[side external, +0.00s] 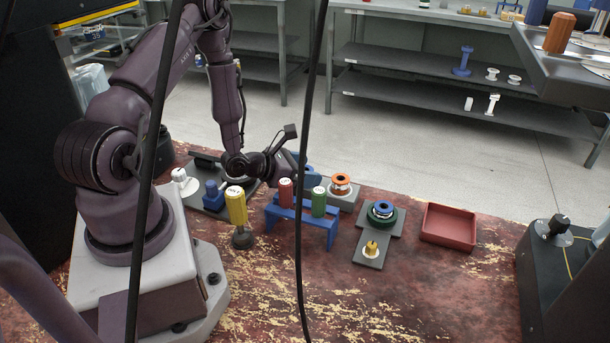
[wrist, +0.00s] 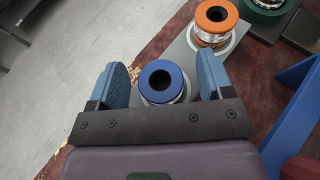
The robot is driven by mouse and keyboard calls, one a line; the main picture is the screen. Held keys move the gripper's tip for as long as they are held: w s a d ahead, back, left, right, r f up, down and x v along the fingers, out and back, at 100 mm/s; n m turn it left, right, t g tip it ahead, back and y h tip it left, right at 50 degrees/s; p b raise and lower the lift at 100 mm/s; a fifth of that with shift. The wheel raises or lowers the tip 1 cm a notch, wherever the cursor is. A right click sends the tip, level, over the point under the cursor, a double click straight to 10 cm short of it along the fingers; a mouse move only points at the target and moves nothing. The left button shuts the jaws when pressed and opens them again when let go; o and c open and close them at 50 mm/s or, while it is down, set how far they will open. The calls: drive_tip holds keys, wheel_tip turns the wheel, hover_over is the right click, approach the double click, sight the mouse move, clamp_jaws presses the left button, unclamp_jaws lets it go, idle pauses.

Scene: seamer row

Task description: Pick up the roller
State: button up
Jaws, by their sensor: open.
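A silver roller with a blue ring top and a dark centre hole (wrist: 161,82) stands between the fingertips of my gripper (wrist: 162,78) in the wrist view. My gripper is open, with one blue finger on each side of the roller and gaps visible. In the side view my gripper (side external: 308,176) is low behind the blue rack, and this roller is hidden there. A similar roller with an orange top (wrist: 215,20) stands just beyond, upright on a grey plate; it also shows in the side view (side external: 341,183).
A blue rack (side external: 318,226) holding red (side external: 285,192) and green (side external: 319,202) cylinders stands close in front of my gripper. A yellow-handled tool (side external: 237,208) is left of it. A blue-and-green ringed stack (side external: 382,213) and an empty-looking red tray (side external: 447,227) are to the right.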

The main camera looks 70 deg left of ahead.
drive_tip(key=c, duration=1.2)
drive_tip(key=shift+r, duration=0.1)
